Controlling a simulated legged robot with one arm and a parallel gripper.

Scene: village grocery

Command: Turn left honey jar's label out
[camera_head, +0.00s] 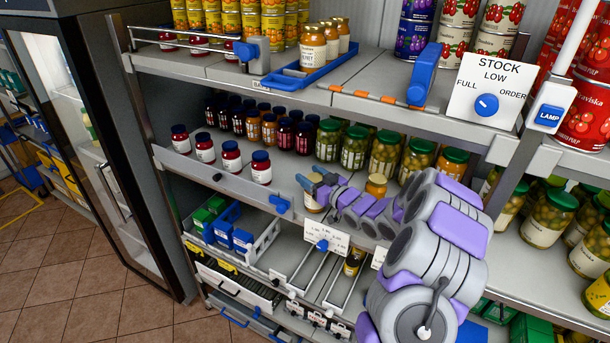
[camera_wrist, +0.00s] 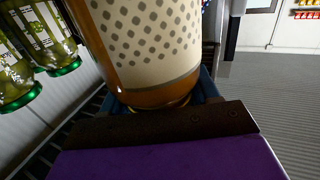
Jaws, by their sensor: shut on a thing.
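The left honey jar (camera_head: 314,204) is at the front of the middle shelf, partly hidden by my gripper (camera_head: 317,182). My gripper is shut on it, its blue fingers around the jar's upper part. In the wrist view the honey jar (camera_wrist: 145,45) fills the upper middle, with a cream label patterned with brown dots; no writing shows on this side. The dark finger mount (camera_wrist: 160,122) hides one end of the jar. A second honey jar (camera_head: 376,186) with an orange-yellow lid stands to the right, partly behind my arm.
Dark-red jars (camera_head: 231,157) stand along the shelf front at left. Green-lidded pickle jars (camera_head: 355,147) stand close behind, also at left in the wrist view (camera_wrist: 48,40). The shelf above carries a blue tray (camera_head: 300,77) and a stock dial sign (camera_head: 490,88). The aisle floor (camera_head: 60,260) is clear.

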